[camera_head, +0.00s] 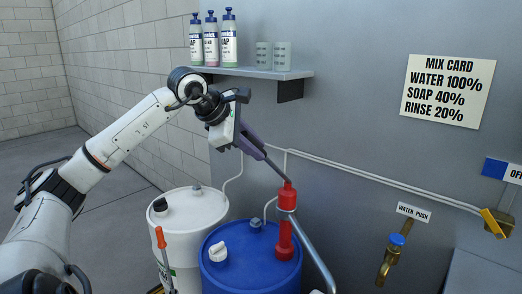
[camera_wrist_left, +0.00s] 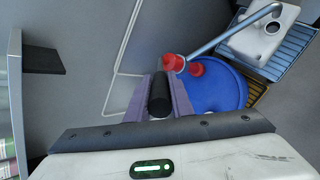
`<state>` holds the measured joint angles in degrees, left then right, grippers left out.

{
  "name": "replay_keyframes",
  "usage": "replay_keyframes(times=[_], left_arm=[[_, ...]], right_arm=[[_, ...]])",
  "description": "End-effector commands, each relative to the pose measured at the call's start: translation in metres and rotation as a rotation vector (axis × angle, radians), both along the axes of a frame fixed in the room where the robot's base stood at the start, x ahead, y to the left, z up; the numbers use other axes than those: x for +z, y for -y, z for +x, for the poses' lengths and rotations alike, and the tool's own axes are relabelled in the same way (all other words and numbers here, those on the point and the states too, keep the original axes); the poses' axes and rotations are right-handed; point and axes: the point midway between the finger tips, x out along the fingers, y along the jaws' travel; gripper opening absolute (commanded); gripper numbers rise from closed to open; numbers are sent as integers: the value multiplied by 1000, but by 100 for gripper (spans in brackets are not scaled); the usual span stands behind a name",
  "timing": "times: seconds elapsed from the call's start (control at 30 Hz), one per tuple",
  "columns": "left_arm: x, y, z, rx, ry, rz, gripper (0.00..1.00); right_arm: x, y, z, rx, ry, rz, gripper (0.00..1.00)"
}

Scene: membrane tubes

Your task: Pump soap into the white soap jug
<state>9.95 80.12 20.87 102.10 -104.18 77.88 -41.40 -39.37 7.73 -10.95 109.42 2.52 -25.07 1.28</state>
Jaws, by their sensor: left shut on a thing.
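My left gripper (camera_head: 258,150), with purple fingers, is shut on the black grip of the pump's lever; the grip (camera_wrist_left: 160,95) shows between the fingers in the left wrist view. The lever slopes down to the red hand pump (camera_head: 287,197) on the blue drum (camera_head: 232,268). A grey-blue spout pipe (camera_head: 314,258) runs from the pump down to the right. In the left wrist view the pipe reaches a white jug (camera_wrist_left: 262,42) with a dark round opening, standing on a slatted tray; I cannot tell whether liquid flows. My right gripper is not in view.
A white drum (camera_head: 188,235) stands left of the blue drum, with an orange-handled tool (camera_head: 161,240) in front. A wall shelf (camera_head: 258,73) holds bottles and cups behind my arm. A brass tap (camera_head: 390,258) and a mix card (camera_head: 448,90) are on the wall at right.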

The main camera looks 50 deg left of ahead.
Motion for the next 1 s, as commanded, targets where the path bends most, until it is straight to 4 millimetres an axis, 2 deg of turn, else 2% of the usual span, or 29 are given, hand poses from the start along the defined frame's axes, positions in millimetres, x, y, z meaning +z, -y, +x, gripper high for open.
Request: replay_keyframes(times=[0.23, 0.27, 0.37, 0.77, 1.0], left_arm=[[1, 0, 1, 0, 1, 0, 0], [1, 0, 1, 0, 1, 0, 24], [1, 0, 1, 0, 1, 0, 39], [5, 1, -4, -1, 4, 1, 39], [34, 3, -36, 1, 6, 3, 39]], right_arm=[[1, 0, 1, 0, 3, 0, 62], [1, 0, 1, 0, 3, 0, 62], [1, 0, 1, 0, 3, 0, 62], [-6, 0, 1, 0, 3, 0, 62], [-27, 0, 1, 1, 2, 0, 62]])
